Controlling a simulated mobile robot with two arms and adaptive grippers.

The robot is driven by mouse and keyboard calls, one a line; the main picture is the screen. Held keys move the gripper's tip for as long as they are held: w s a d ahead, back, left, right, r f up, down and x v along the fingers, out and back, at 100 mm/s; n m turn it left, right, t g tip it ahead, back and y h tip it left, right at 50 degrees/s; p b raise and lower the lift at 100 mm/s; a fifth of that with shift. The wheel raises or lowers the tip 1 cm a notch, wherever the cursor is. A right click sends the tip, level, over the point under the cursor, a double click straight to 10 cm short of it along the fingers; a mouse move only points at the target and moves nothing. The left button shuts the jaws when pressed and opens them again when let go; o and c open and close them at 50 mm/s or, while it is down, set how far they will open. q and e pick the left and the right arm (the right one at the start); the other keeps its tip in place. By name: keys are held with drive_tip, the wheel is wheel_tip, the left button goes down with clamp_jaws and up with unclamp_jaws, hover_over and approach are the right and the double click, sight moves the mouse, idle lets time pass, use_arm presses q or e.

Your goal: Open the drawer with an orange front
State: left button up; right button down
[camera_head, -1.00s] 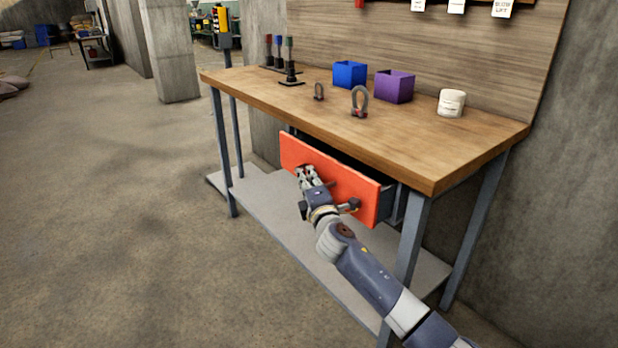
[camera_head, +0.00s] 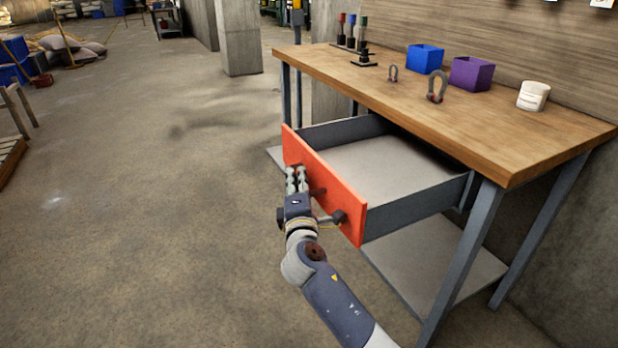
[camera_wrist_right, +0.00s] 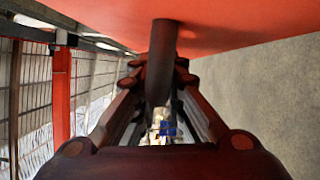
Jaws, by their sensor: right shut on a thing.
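The drawer with an orange front (camera_head: 335,196) stands well out of the workbench in the head view. Its grey inside (camera_head: 385,168) shows and looks empty. My right gripper (camera_head: 297,177) is at the outer face of the orange front, shut on the dark bar handle. In the right wrist view the handle (camera_wrist_right: 161,62) runs between the two fingers of my right gripper (camera_wrist_right: 160,100), and the orange front (camera_wrist_right: 235,22) fills the top. My left gripper is not in view.
The wooden workbench top (camera_head: 450,115) holds a blue bin (camera_head: 425,59), a purple bin (camera_head: 471,74), a white container (camera_head: 533,96) and two shackles. A lower shelf (camera_head: 430,255) lies under the drawer. The concrete floor (camera_head: 150,200) to the left is clear.

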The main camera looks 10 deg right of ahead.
drive_tip(key=shift+f, duration=0.1)
drive_tip(key=c, duration=1.9)
unclamp_jaws()
drive_tip(key=shift+s, duration=0.1)
drive_tip(key=shift+s, duration=0.25)
drive_tip(key=s, duration=1.1)
drive_tip(key=shift+s+a+f, duration=0.15)
drive_tip(key=shift+a+f, duration=0.1)
drive_tip(key=shift+f, duration=0.15)
